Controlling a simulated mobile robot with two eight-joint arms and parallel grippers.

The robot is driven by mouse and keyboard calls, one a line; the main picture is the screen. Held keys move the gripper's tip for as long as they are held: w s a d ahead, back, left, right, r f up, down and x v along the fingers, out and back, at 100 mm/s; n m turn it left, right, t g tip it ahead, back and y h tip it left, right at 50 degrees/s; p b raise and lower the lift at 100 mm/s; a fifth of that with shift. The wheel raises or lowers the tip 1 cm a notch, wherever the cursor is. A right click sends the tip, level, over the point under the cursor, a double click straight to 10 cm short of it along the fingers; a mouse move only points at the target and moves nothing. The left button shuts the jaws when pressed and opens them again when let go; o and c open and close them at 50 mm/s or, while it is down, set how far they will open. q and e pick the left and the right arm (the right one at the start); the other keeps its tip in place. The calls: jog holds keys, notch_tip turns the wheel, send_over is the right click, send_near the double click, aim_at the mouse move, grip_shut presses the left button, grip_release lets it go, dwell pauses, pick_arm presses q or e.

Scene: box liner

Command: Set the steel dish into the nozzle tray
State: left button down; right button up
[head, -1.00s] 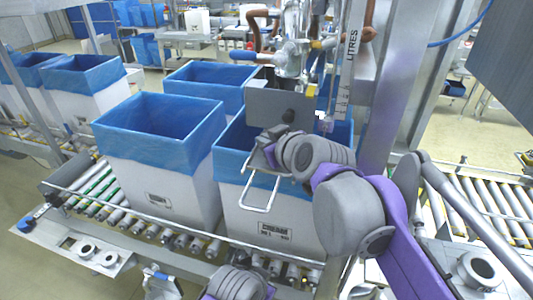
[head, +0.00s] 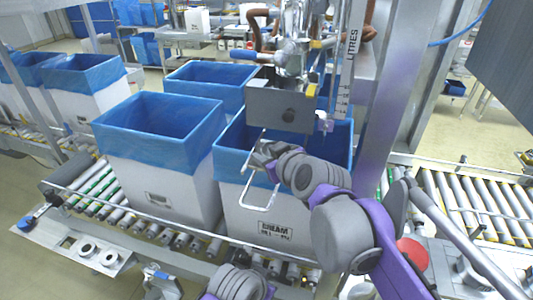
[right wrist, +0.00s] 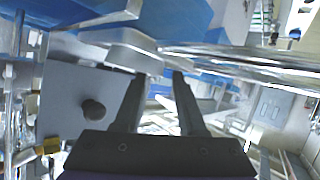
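My right gripper (head: 258,152) is in front of the filler, above the front rim of the lined CREAM box. In the right wrist view its two dark fingers (right wrist: 159,76) stand apart with a visible gap. A rounded grey steel piece (right wrist: 118,50), possibly the steel dish, shows just beyond the fingertips; I cannot tell whether they touch it. In the head view the dish cannot be told from the gripper. A metal tray with round rings (head: 70,245) lies at the lower left; I cannot tell whether it is the nozzle tray.
The filler's steel box with a knob (head: 270,106) stands close behind my right gripper. A wire loop (head: 262,206) hangs before the CREAM box (head: 240,218). Another lined box (head: 160,185) stands to its left. Rollers (head: 475,200) run at the right.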

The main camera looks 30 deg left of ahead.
jog(key=v, duration=1.2)
dwell(0.9)
